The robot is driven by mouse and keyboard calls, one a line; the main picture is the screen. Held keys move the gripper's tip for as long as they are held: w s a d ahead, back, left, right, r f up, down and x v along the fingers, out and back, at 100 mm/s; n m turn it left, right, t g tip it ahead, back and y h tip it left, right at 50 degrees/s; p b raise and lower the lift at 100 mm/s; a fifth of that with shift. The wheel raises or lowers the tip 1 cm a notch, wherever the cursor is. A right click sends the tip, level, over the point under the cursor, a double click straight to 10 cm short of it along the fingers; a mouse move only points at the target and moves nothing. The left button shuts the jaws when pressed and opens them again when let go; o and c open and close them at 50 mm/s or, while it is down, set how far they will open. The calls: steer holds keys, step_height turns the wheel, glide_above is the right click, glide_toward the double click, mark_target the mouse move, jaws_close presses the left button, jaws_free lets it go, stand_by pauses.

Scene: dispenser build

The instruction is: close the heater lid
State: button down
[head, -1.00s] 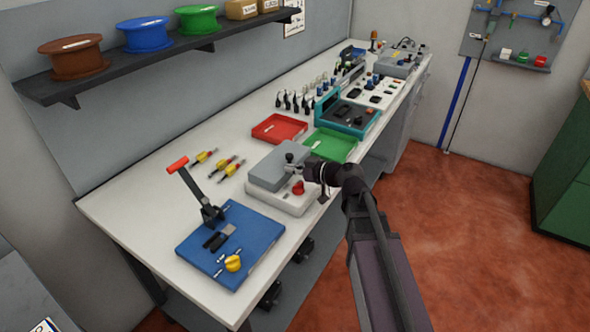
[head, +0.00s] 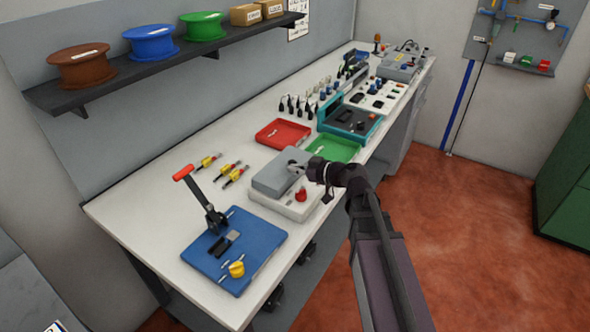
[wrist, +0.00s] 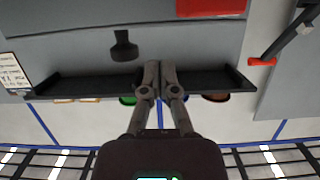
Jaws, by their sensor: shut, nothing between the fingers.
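The heater is a white box (head: 286,207) with a red knob (head: 301,195) on its front and a grey lid (head: 272,181) on top. In the head view the lid looks flat and low over the base; whether a thin gap remains I cannot tell. My gripper (head: 296,166) is by the lid's right rear part, shut and empty. Whether it touches the lid is unclear. In the upside-down wrist view my gripper (wrist: 160,64) has its fingers together, with a dark knob-like part (wrist: 123,46) beside them against a grey surface.
A blue press (head: 236,246) with a red-handled lever stands to the left of the heater. Red (head: 282,133) and green (head: 334,149) trays lie behind it. Yellow-handled tools (head: 232,174) lie to the left. A dark shelf (head: 165,61) with spools hangs above the bench.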

steer(key=shift+r+p, duration=0.5)
steer(key=shift+r, duration=0.3)
steer(key=s+d+f+b, duration=0.1)
steer(key=d, duration=0.1)
steer(key=s+d+f+b, duration=0.1)
steer(key=d, duration=0.1)
steer(key=s+d+f+b, duration=0.1)
steer(key=s+d, duration=0.1)
steer(key=shift+d+f, duration=0.15)
steer(key=shift+s+d+f+b, duration=0.15)
steer(key=shift+s+d+b, duration=0.1)
steer(key=shift+d, duration=0.2)
steer(key=shift+s+d+f+b, duration=0.1)
steer(key=shift+s+d+b, duration=0.1)
steer(key=shift+d, duration=0.2)
steer(key=shift+s+a+f+m+g+h+p, duration=0.1)
steer(key=shift+s+f+m+g+h+p, duration=0.2)
steer(key=shift+s+f+g+h+p, duration=0.15)
steer(key=s+d+f+m+g+h+p, duration=0.5)
steer(key=s+d+f+m+g+h, duration=0.1)
steer(key=s+d+m+h, duration=0.4)
steer(key=shift+d+m+g+h+p, duration=0.4)
steer(key=shift+d+m+h, duration=0.2)
steer(key=shift+h, duration=0.25)
